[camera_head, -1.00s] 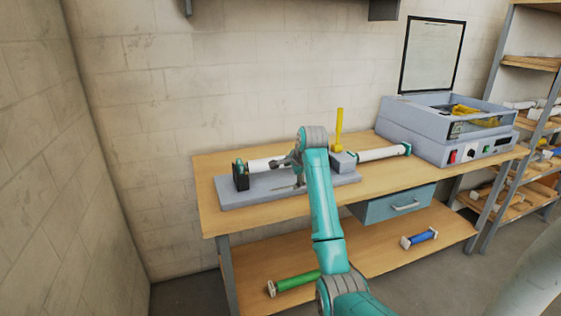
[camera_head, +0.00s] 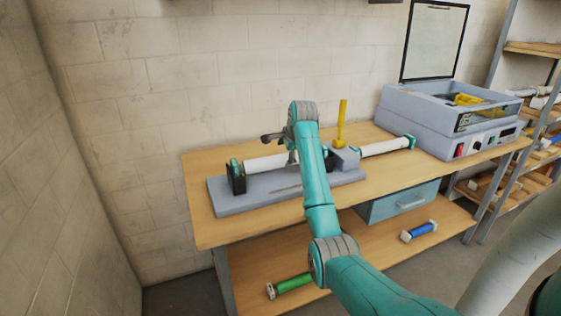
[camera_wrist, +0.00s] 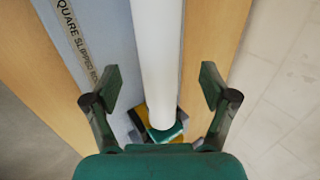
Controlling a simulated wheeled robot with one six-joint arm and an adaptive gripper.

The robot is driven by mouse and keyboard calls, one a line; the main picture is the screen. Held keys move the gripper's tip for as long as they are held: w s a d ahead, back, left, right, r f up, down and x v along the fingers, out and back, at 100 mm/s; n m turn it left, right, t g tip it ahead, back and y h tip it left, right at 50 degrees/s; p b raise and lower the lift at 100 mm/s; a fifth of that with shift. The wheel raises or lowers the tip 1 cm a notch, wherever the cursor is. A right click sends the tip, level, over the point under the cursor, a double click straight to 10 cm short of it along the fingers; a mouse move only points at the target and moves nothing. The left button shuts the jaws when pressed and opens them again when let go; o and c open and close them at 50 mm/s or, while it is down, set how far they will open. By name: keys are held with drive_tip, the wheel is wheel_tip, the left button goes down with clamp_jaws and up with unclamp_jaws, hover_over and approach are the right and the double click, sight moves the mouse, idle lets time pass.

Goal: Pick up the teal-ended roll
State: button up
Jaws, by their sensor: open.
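A white roll (camera_head: 262,163) with a teal end lies along a grey fixture (camera_head: 240,204) on the workbench, its left end in a black bracket (camera_head: 236,180). A second white roll section (camera_head: 384,147) with a teal end extends right of the fixture's grey block; whether they are one roll is hidden. My gripper (camera_head: 272,138) is above the fixture roll, partly hidden by my arm. In the wrist view my gripper (camera_wrist: 160,85) is open, its fingers either side of the white roll (camera_wrist: 158,60), apart from it. A teal end (camera_wrist: 165,134) shows near the palm.
A yellow lever (camera_head: 341,125) rises from the grey block (camera_head: 346,158). A grey laminator (camera_head: 440,125) stands right on the bench (camera_head: 212,232). A green roll (camera_head: 294,283) and a blue roll (camera_head: 419,231) lie on the lower shelf. A wall is close at left.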

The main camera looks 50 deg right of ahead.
sight(283, 157)
drive_tip(key=shift+x, duration=3.15)
drive_tip(key=shift+s, duration=0.1)
clamp_jaws()
